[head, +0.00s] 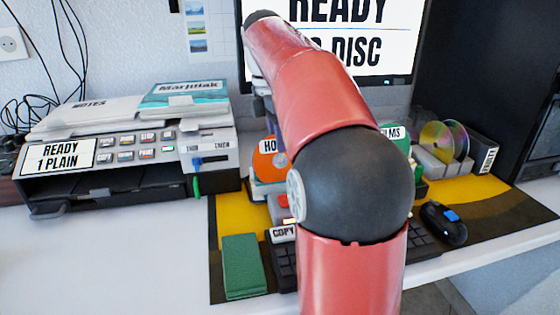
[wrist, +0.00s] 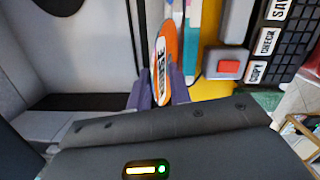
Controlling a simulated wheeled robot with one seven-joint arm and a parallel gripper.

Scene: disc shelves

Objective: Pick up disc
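An orange disc (head: 264,161) with a white label stands upright in a holder left of my arm in the head view. In the wrist view the orange disc (wrist: 164,52) appears nearly edge-on, just ahead of and between my fingertips. My gripper (wrist: 161,92) is open, with its two purple-grey fingers apart on either side of the disc's near edge. I cannot tell whether either finger touches it.
A printer (head: 120,160) stands at left under books. Shiny discs (head: 436,143) stand in a rack at right, near a black mouse (head: 443,223). A green block (head: 243,266) lies at the front. A monitor (head: 385,45) stands behind. The desk's left front is clear.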

